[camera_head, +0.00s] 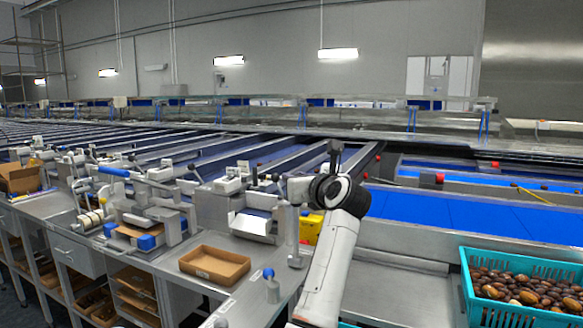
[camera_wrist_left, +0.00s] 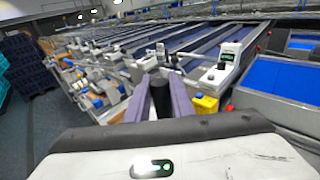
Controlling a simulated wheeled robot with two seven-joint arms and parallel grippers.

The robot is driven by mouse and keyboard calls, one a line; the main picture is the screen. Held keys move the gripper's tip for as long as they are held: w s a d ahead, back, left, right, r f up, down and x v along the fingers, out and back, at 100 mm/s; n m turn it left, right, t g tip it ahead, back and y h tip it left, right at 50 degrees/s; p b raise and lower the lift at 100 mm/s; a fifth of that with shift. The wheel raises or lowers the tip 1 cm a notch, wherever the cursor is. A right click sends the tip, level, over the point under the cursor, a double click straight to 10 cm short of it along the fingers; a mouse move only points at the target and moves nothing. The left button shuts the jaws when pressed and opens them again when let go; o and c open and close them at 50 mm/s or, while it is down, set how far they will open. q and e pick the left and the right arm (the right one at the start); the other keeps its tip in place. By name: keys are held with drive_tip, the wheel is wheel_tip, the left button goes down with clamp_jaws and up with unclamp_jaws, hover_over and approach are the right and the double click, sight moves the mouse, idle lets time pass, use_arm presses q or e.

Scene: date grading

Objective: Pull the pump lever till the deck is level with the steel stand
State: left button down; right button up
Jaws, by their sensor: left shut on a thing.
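One arm, which I take as my left, rises from the bottom middle of the head view. Its gripper (camera_head: 335,152) shows small and dark there. In the left wrist view the purple fingers of my left gripper (camera_wrist_left: 161,88) are closed around an upright black grip (camera_wrist_left: 160,99), which looks like the end of the pump lever. The rest of the lever is hidden. I cannot pick out the deck or the steel stand for sure, nor tell their heights. My right gripper is not in view.
A turquoise crate (camera_head: 468,290) of dates is at the lower right. A steel bench (camera_head: 215,211) on the left carries a cardboard tray (camera_head: 214,279) and several devices. A yellow box (camera_head: 311,229) is beside my arm. Blue conveyor belts (camera_head: 470,215) lie behind.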

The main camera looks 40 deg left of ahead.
use_arm(q)
drive_tip(key=shift+w+a+r, duration=0.15)
drive_tip(key=shift+w, duration=0.3)
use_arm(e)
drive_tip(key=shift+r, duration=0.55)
use_arm(q)
drive_tip(key=shift+m+g+h, duration=0.6)
drive_tip(key=shift+m+h, duration=0.1)
drive_tip(key=shift+m, duration=0.2)
drive_tip(key=shift+w+a+f+p, duration=0.15)
drive_tip(key=shift+w+a+p, duration=0.1)
drive_tip(key=shift+w, duration=0.5)
drive_tip(key=shift+w+a+f+p, duration=0.1)
drive_tip(key=shift+w+a+p, duration=0.1)
drive_tip(key=shift+w, duration=0.5)
drive_tip(key=shift+w+a+f+p, duration=0.15)
drive_tip(key=shift+w+a+p, duration=0.1)
drive_tip(key=shift+w, duration=0.5)
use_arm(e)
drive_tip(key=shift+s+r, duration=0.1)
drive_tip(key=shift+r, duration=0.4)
